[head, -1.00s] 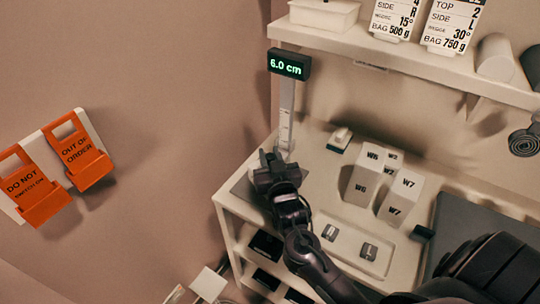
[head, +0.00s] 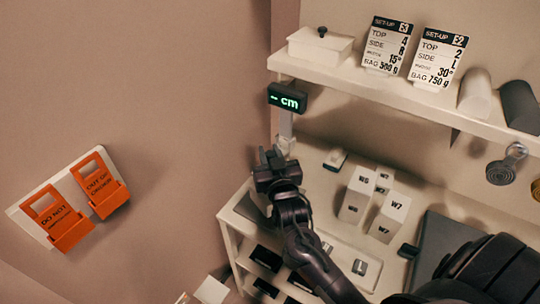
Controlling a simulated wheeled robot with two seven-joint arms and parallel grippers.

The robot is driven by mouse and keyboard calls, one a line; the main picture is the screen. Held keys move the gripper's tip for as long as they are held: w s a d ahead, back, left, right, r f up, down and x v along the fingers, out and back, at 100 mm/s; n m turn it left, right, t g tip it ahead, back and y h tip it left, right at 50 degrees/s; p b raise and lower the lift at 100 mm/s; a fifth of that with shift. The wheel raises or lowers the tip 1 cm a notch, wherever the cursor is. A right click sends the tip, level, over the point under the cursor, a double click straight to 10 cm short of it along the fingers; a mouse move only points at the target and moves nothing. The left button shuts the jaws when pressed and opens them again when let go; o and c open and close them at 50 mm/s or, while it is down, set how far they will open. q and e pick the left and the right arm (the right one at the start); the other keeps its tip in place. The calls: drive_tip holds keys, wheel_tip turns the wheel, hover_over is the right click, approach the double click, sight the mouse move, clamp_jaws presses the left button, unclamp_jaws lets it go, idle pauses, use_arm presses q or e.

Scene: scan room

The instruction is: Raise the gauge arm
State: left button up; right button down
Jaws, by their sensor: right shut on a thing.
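The gauge is an upright pale post (head: 285,126) with a dark display (head: 287,97) on top, reading "- cm" in green. It stands at the left end of the white bench. My right gripper (head: 271,158) is at the post, just below the display, raised above the bench top. It is shut on the gauge arm, which is mostly hidden behind the dark jaws. My left gripper is not in view.
Wedges marked W5, W6 and W7 (head: 389,217) stand right of the gauge. A shelf (head: 400,88) with set-up cards, a white box and rolls overhangs the bench. Orange tag holders (head: 58,222) hang on the left wall. A grey pad (head: 440,240) lies at right.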

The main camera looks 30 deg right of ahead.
sight(271, 155)
wheel_tip(271, 155, up, 5)
drive_tip(key=shift+f+p, duration=0.2)
drive_tip(key=shift+p, duration=1)
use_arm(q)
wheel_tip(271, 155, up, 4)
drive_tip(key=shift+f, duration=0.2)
use_arm(e)
drive_tip(key=c, duration=1.2)
unclamp_jaws()
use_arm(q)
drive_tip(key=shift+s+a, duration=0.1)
use_arm(e)
drive_tip(key=shift+s+f, duration=0.1)
drive_tip(key=shift+f, duration=0.05)
drive_tip(key=shift+s+a+f+b, duration=0.1)
drive_tip(key=shift+s+b, duration=0.2)
use_arm(q)
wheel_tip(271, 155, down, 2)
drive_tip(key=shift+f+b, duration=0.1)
drive_tip(key=shift+b, duration=0.8)
use_arm(e)
drive_tip(key=v, duration=0.7)
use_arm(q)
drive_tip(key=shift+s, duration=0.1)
